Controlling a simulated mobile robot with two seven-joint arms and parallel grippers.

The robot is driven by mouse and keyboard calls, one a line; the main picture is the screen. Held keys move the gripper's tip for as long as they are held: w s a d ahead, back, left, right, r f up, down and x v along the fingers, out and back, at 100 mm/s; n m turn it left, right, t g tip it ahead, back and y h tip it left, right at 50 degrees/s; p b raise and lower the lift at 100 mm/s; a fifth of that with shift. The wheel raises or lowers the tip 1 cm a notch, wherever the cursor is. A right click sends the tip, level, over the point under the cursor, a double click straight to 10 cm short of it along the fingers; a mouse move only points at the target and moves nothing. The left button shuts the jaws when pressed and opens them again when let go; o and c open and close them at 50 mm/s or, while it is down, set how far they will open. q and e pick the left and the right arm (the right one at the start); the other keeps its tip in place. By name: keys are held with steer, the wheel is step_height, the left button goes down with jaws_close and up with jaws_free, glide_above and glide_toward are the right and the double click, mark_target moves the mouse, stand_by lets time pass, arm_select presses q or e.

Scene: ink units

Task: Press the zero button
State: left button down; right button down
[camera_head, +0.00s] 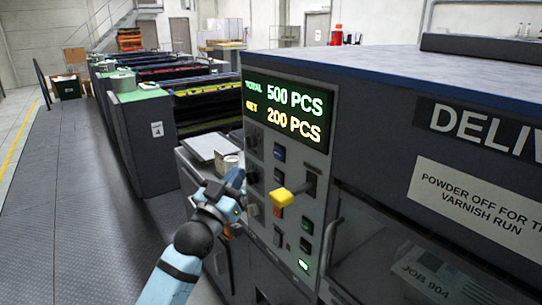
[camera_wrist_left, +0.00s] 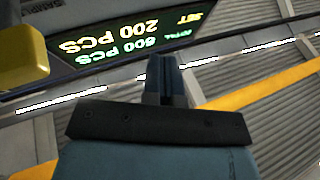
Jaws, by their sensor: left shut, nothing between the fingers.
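The control panel (camera_head: 292,148) stands on the side of the dark machine. Its display (camera_head: 288,111) reads TOTAL 500 PCS and SET 200 PCS; it also shows in the wrist view (camera_wrist_left: 120,42), turned over. I cannot read which is the zero button. My left gripper (camera_head: 238,180) is shut and empty at the panel's left edge, beside the knobs; its closed fingers show in the wrist view (camera_wrist_left: 164,80). My right gripper is out of view.
A yellow-ended lever (camera_head: 281,197) sticks out of the panel, right of my left gripper; its yellow end looms in the wrist view (camera_wrist_left: 22,62). A curved handle (camera_head: 330,245) is further right. Printing units (camera_head: 150,140) line the left; the walkway (camera_head: 75,190) is clear.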

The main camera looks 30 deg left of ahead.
mark_target(279, 153)
arm_select(q)
steer(key=shift+a+r+t, duration=0.15)
steer(key=shift+a+r, duration=0.15)
steer(key=shift+r, duration=0.3)
steer(key=shift+a+r+t, duration=0.15)
steer(key=shift+a+r, duration=0.1)
steer(key=shift+r, duration=0.3)
steer(key=w+d, duration=0.3)
steer(key=w, duration=0.5)
steer(key=shift+d, duration=0.2)
steer(key=shift+w, duration=0.1)
stand_by(1.2)
steer(key=shift+w+d, duration=0.15)
steer(key=shift+w, duration=0.2)
